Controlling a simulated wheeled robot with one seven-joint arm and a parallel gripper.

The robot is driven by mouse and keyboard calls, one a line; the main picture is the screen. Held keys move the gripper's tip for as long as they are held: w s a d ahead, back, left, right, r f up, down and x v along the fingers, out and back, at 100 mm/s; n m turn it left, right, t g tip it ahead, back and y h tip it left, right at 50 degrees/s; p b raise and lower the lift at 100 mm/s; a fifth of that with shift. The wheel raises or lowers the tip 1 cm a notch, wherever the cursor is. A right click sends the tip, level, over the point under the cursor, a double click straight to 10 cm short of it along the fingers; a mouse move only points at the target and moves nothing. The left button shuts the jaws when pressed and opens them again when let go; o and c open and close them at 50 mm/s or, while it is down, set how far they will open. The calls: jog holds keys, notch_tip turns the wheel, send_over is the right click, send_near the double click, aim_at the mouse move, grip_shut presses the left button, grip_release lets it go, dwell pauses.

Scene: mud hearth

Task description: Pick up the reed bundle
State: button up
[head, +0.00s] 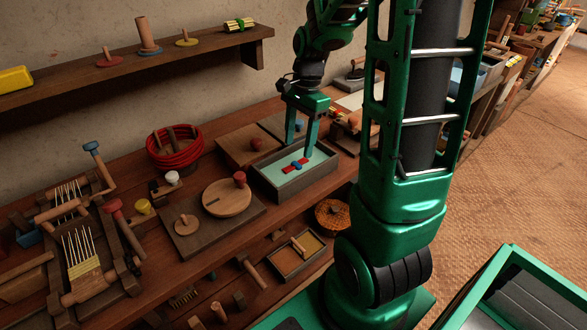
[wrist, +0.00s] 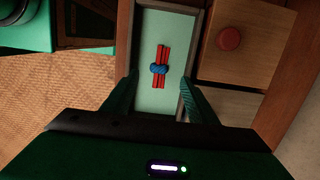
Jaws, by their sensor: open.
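A bundle of red reeds (head: 298,165) with a blue tie around its middle lies in a grey tray with a pale green floor (head: 268,178) on the workbench. In the wrist view the red reed bundle (wrist: 161,78) lies lengthwise in the tray (wrist: 148,25), between my fingers. My gripper (head: 298,150) is open, pointing down over the tray. Its fingers (wrist: 159,80) stand on either side of the bundle, apart from it. I cannot tell how far the fingertips are above the tray floor.
A wooden box with a red knob (head: 238,148) stands beside the tray. A round wooden lid (head: 227,198), a red coil basket (head: 175,147) and a small loom (head: 82,252) are to the left. A yellow and green bundle (head: 239,24) lies on the wall shelf (head: 150,57).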

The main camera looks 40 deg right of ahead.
aim_at(296, 163)
jog(key=shift+s+a+f, duration=0.1)
jog(key=shift+a+f, duration=0.1)
jog(key=shift+f, duration=1.35)
jog(key=shift+a+f, duration=0.15)
jog(key=shift+f, duration=1.35)
jog(key=c, duration=1.1)
